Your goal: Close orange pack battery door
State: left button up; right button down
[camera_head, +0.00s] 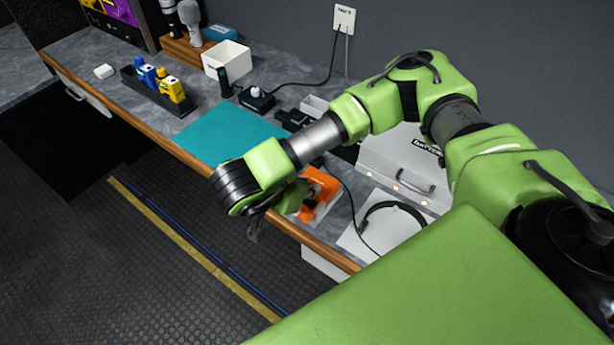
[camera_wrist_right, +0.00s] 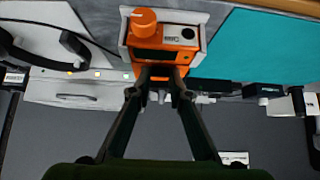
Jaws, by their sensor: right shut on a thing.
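The orange pack (camera_head: 320,187) sits in a pale holder at the counter's front edge, partly hidden by my right arm in the head view. In the right wrist view the orange pack (camera_wrist_right: 186,38) shows a round orange knob (camera_wrist_right: 144,22) and a small label. My right gripper (camera_wrist_right: 160,74) has its fingertips drawn together at the orange lower edge of the pack, shut on it. I cannot tell the battery door apart from the body, nor its angle. In the head view my right gripper (camera_head: 258,222) is mostly hidden behind its wrist. My left gripper is not in view.
A teal mat (camera_head: 222,134) lies left of the pack. Headphones (camera_head: 392,210) and a grey case (camera_head: 400,165) are to its right. A battery rack (camera_head: 150,90) and white bin (camera_head: 226,60) stand farther left. The floor before the counter is open.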

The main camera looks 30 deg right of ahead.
jog(key=shift+w+t+h+p, duration=0.1)
jog(key=shift+t+h+p, duration=0.2)
jog(key=shift+h+p, duration=0.25)
jog(key=shift+d, duration=0.1)
jog(key=c, duration=2.1)
grip_release()
jog(key=shift+o, duration=1.1)
jog(key=shift+f, duration=0.2)
jog(key=shift+a+r, duration=0.3)
jog(key=shift+a, duration=0.1)
jog(key=v, duration=1.1)
